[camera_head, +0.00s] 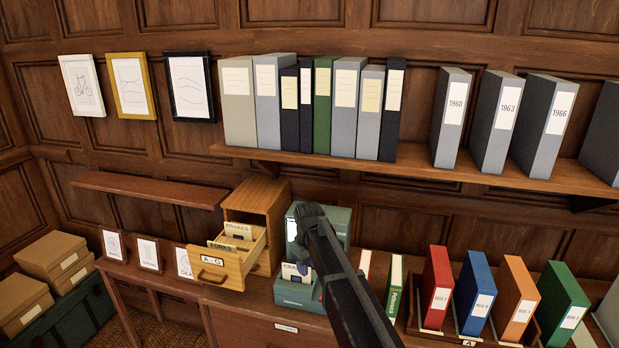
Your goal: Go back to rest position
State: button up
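My dark arm rises from the lower right, and its far end with my gripper (308,214) is in front of the small green cabinet (338,216). The fingers cannot be made out, so I cannot tell whether they are open or shut or hold anything. The green cabinet's lower drawer (296,296) is pulled out, with cards in it. A small purple thing (303,267) shows at the drawer beside my arm; I cannot tell what it is. My arm hides part of the cabinet and drawer.
A wooden cabinet (258,197) has its A-G drawer (213,270) pulled out, left of my arm. Red (436,285), blue (473,290), orange (514,297) and green (562,300) binders stand to the right. A wall shelf (420,170) with binders hangs above.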

jog(key=s+d+f+m+b, duration=0.4)
jog(key=s+d, duration=0.5)
jog(key=s, duration=0.5)
jog(key=s+d+f+m+b, duration=0.4)
jog(key=s+d, duration=0.6)
jog(key=s, duration=0.4)
jog(key=shift+d+f+m, duration=0.2)
jog(key=shift+f+m, duration=0.1)
jog(key=shift+f, duration=0.4)
